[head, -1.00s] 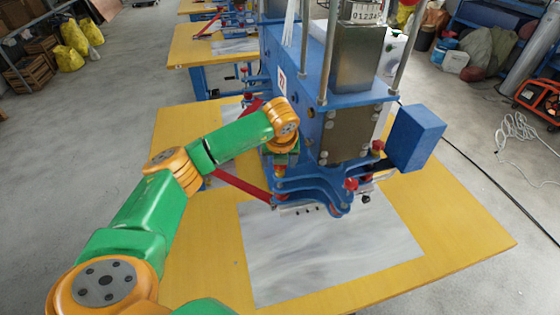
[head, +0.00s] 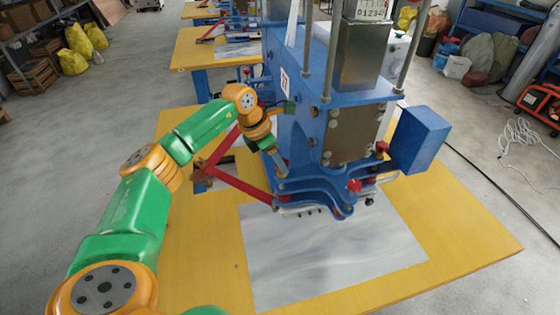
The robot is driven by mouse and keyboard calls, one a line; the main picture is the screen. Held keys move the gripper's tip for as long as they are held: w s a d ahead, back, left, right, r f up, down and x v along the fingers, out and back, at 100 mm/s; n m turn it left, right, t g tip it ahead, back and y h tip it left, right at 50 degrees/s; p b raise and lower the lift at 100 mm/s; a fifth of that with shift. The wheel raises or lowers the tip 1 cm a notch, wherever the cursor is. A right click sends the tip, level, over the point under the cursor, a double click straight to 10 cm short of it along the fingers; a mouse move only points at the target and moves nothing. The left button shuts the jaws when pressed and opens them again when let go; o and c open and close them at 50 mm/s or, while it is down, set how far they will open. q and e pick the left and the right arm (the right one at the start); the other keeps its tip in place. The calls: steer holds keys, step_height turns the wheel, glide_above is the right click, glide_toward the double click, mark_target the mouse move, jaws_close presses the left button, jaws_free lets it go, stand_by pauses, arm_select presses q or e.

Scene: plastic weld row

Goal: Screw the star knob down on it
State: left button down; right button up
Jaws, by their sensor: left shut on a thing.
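The blue welding machine (head: 312,122) stands on the yellow table. Its blue clamp plates (head: 312,187) stick out low at the front. Red star knobs show on their right side, one at the front (head: 354,185) and one further back (head: 381,147). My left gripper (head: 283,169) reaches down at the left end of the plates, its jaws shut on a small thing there. That thing is mostly hidden by the fingers; by its place it looks like a star knob on the plates' left end. My right gripper is not in view.
A red lever frame (head: 240,180) sticks out left of the machine, just below my left wrist. A grey sheet (head: 320,255) lies on the yellow table (head: 465,235) in front. A blue box (head: 418,140) juts out at the right. The table's right side is clear.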

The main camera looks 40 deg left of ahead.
arm_select(q)
steer(key=shift+w+r+m+h, duration=0.15)
steer(key=shift+m+h, duration=0.15)
steer(key=shift+m, duration=0.8)
steer(key=m, duration=0.1)
steer(key=m+g, duration=0.1)
steer(key=m, duration=0.1)
steer(key=shift+w+a+f+h, duration=0.1)
steer(key=shift+f+h, duration=0.15)
steer(key=shift+h, duration=0.15)
steer(key=shift+m+g+b, duration=0.3)
steer(key=shift+m, duration=0.1)
steer(key=shift+c, duration=2.2)
jaws_free()
steer(key=shift+a, duration=0.15)
